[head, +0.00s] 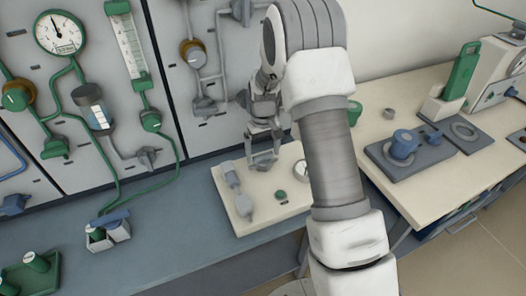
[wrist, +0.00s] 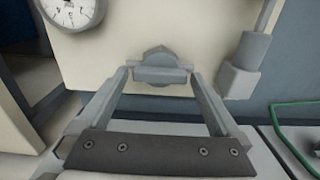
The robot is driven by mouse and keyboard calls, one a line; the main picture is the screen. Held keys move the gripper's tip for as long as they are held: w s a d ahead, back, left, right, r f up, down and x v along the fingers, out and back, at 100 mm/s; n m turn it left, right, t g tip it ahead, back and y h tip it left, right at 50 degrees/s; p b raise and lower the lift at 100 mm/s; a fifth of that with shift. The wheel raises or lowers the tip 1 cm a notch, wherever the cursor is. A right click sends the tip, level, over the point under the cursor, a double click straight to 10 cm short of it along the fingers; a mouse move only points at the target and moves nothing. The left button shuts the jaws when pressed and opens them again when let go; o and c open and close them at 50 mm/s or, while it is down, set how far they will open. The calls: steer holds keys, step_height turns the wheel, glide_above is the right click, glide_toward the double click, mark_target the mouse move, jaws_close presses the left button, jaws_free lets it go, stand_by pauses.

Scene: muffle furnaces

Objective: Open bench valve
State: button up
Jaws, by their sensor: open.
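A grey valve (wrist: 158,62) with a bar-shaped handle (wrist: 160,75) sits on the cream board (wrist: 185,28) in the wrist view. I take it to be the bench valve. My gripper (head: 262,163) reaches down over the same cream board (head: 245,226) in the head view, where it hides most of the valve. In the wrist view my open gripper (wrist: 159,78) has one fingertip at each end of the handle. I cannot tell whether either finger touches it.
A gauge (wrist: 70,8), a grey fitting (wrist: 240,72) and a small green knob (head: 281,195) are on the board. Panels with a gauge (head: 58,33) and green tubing rise behind. A blue-grey pad (head: 440,158) lies on the bench at right.

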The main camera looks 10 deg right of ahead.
mark_target(263, 155)
step_height(263, 155, up, 17)
steer(key=p, duration=0.2)
steer(key=shift+r, duration=0.2)
stand_by(0.5)
steer(key=s+r+m+t+p, duration=0.1)
steer(key=s+r+t+p, duration=0.15)
steer(key=s+r, duration=1.15)
steer(key=s+r+m+t+p, duration=0.1)
steer(key=s+r+t+p, duration=0.1)
steer(key=s, duration=1.3)
steer(key=shift+s+r+t, duration=0.2)
steer(key=shift+s+t, duration=0.2)
steer(key=shift+t, duration=0.15)
steer(key=shift+w, duration=0.1)
